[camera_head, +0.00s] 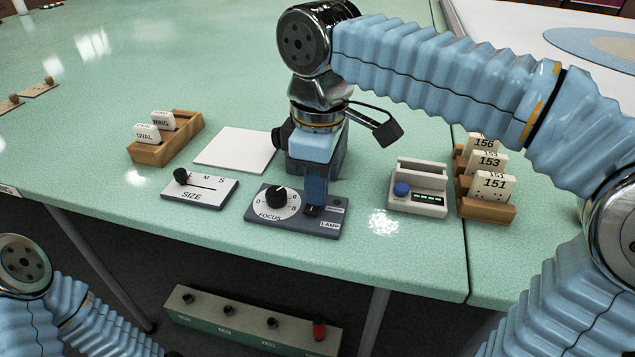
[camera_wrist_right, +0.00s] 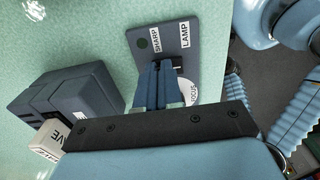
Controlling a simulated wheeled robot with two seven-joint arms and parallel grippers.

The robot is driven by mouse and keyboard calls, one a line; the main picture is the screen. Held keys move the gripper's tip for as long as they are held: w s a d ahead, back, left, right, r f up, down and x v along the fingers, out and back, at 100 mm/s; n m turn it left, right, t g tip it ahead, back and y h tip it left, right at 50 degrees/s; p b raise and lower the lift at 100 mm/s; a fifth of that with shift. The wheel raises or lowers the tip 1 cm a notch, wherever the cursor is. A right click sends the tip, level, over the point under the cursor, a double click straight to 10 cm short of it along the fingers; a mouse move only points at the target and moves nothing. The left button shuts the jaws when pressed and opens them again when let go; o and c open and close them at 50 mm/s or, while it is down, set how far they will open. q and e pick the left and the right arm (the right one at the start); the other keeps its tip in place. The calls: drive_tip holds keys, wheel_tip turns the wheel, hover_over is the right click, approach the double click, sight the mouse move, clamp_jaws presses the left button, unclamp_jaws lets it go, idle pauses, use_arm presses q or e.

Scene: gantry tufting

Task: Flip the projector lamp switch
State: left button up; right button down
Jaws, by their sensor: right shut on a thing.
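The dark grey panel (camera_head: 258,212) has a FOCUS dial (camera_head: 277,197) and a LAMP label at its right end. The same panel (camera_wrist_right: 200,35) shows in the right wrist view, with SHARP and LAMP labels and a round dark green spot. My right gripper (camera_head: 314,207) points down onto the LAMP end of the panel. Its fingers (camera_wrist_right: 164,68) are closed together at a small black lamp switch (camera_wrist_right: 179,67), which they largely hide. I cannot tell which way the switch is set. Part of my left arm shows at lower left; its gripper is not in view.
A SIZE slider panel (camera_head: 199,190) lies left of the lamp panel. A white device with a blue knob (camera_head: 401,189) and a wooden rack of number cards (camera_head: 486,211) stand right. A dark box (camera_head: 333,166) stands close behind the gripper. A green control box (camera_head: 250,325) is below the table edge.

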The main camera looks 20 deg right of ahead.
use_arm(q)
drive_tip(key=shift+w+f, duration=0.1)
drive_tip(key=shift+f, duration=0.2)
use_arm(e)
drive_tip(key=shift+s+a+f, duration=0.2)
drive_tip(key=shift+s+f, duration=0.05)
drive_tip(key=shift+f, duration=0.2)
drive_tip(key=shift+s+a+f, duration=0.15)
drive_tip(key=shift+s+f, duration=0.05)
drive_tip(key=shift+f, duration=0.25)
drive_tip(key=shift+r, duration=0.1)
use_arm(q)
drive_tip(key=shift+r+p, duration=1.1)
use_arm(e)
wheel_tip(320, 180, up, 15)
drive_tip(key=shift+w+d+r, duration=0.2)
drive_tip(key=shift+d, duration=0.2)
